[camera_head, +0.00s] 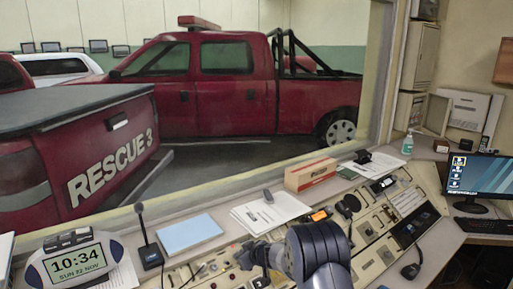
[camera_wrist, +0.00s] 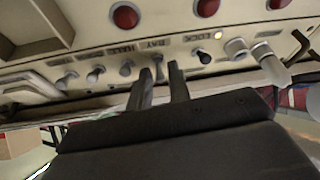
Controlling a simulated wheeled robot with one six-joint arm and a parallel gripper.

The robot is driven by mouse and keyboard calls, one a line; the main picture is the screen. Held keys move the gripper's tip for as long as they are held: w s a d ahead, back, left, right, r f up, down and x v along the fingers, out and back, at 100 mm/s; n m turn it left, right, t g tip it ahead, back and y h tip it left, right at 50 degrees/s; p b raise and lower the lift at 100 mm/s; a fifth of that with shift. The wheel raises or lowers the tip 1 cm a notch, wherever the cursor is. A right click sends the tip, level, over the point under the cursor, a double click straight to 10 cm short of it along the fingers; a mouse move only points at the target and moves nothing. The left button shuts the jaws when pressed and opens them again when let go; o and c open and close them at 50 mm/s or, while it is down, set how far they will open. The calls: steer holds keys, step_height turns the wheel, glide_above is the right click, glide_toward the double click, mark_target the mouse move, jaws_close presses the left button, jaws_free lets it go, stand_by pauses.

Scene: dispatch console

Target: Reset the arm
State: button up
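My arm (camera_head: 318,250) reaches over the control console from the front in the head view, bent at a dark ribbed joint. My gripper (camera_head: 250,257) is low over the console's front part there, small and dark. In the wrist view, the two dark fingers of my gripper (camera_wrist: 161,74) stand a little apart, with a narrow gap between them. Their tips are close to a row of small knobs and switches on the console panel (camera_wrist: 105,52). One small switch shows just beyond the gap; I cannot tell whether a finger touches it. I see nothing clearly held.
A monitor (camera_head: 480,175) stands right. Red knobs (camera_wrist: 125,15) line the panel. Red trucks stand behind the window.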

steer(key=shift+s+d+f+t+y+b, duration=0.15)
steer(key=shift+f+t+y+b, duration=0.45)
steer(key=shift+b, duration=1.5)
steer(key=shift+r+b, duration=0.1)
steer(key=shift+b, duration=0.35)
steer(key=t+b, duration=0.1)
steer(key=b, duration=0.6)
steer(key=f+t+y+b, duration=0.1)
steer(key=b, duration=0.5)
steer(key=shift+s+d+t+b, duration=0.15)
steer(key=shift+s+t+b, duration=0.15)
steer(key=shift+b, duration=0.1)
steer(key=b, duration=0.2)
steer(key=shift+y+b, duration=0.35)
steer(key=shift+y, duration=0.05)
steer(key=shift+r+t, duration=0.2)
steer(key=shift+t, duration=0.1)
steer(key=shift+d, duration=0.2)
